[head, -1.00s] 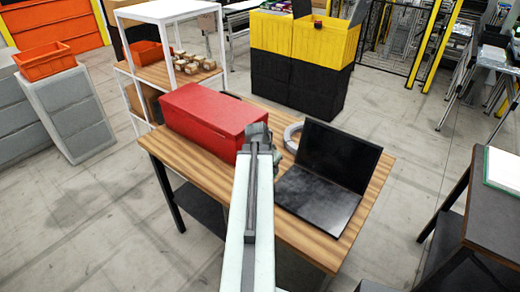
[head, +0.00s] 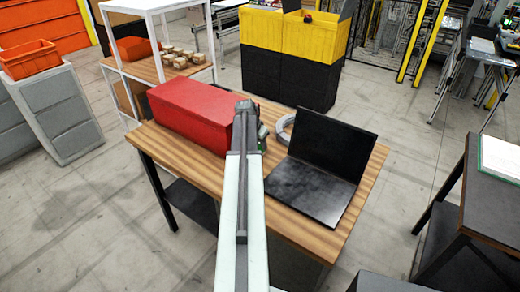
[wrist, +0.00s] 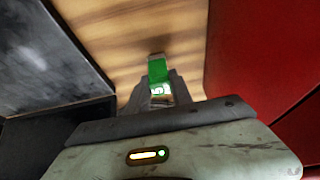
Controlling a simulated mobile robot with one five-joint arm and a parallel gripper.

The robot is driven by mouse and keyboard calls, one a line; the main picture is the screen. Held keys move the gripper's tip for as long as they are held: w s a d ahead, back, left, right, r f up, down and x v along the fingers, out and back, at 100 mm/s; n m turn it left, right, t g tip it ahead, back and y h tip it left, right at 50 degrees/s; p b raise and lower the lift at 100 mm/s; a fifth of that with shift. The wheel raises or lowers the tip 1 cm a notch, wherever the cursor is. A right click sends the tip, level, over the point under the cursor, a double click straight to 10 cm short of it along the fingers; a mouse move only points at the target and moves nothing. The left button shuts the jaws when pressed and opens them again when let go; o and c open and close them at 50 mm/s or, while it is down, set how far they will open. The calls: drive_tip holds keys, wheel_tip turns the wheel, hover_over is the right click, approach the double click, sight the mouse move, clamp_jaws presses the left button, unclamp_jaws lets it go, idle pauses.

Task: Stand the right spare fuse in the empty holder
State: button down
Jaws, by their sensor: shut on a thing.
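A green fuse (wrist: 157,70) with a pale marked label shows between my gripper's fingers in the wrist view. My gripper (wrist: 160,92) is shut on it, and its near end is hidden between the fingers. Blurred wooden tabletop lies behind it. In the head view my gripper (head: 249,122) is over the table, between the red box and the laptop. A small dark green patch (head: 262,138) shows beside it there, too small to make out. I cannot make out the empty holder or another fuse in either view.
The wooden table (head: 306,226) carries a red box (head: 190,112) left of my gripper and an open black laptop (head: 318,180) to the right. A grey ring (head: 285,127) lies behind the laptop. Bare tabletop shows in front of the red box.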

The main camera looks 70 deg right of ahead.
drive_tip(key=shift+f, duration=0.3)
drive_tip(key=c, duration=1.1)
unclamp_jaws()
drive_tip(key=shift+c, duration=0.2)
drive_tip(key=shift+r, duration=0.1)
